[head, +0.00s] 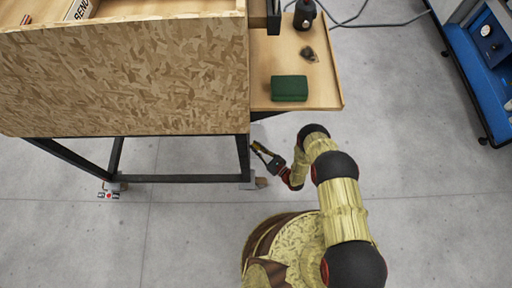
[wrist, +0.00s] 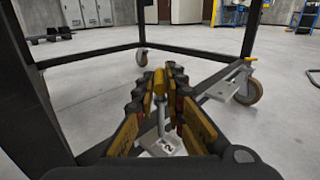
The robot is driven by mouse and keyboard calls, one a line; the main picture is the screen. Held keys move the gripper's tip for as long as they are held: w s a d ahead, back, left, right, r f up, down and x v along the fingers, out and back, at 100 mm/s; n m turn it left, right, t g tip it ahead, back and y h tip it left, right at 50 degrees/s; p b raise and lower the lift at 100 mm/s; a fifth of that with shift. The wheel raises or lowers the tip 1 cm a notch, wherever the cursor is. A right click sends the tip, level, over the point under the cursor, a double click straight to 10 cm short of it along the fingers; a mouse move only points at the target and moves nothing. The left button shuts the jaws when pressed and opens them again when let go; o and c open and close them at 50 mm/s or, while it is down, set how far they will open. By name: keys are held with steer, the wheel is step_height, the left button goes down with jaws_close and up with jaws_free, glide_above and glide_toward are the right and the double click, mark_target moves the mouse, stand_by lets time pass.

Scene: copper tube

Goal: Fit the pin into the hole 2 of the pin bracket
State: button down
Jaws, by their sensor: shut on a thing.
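My gripper (head: 262,154) is low beside the black table leg in the head view. In the wrist view its two padded fingers (wrist: 159,88) are shut on the pin, whose yellow part (wrist: 159,82) shows between the fingertips. A thin grey shaft (wrist: 161,118) shows between the fingers and seems to belong to the pin. Just under it is a light grey metal piece with a white label marked 2 (wrist: 167,148), which looks like part of the pin bracket. The fingers hide most of it. I cannot tell whether the pin is in the hole or above it.
The black table frame (head: 185,178) with caster wheels (wrist: 250,90) stands close around my gripper. A grey bracket arm (wrist: 222,88) with a yellow piece is at the right. A green box (head: 289,88) lies on the wooden shelf (head: 325,95). Open concrete floor lies to the right.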

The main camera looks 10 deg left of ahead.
steer(key=shift+f, duration=3.6)
steer(key=c, duration=1.8)
jaws_free()
steer(key=shift+o, duration=0.2)
steer(key=v, duration=1.2)
steer(key=shift+f, duration=0.1)
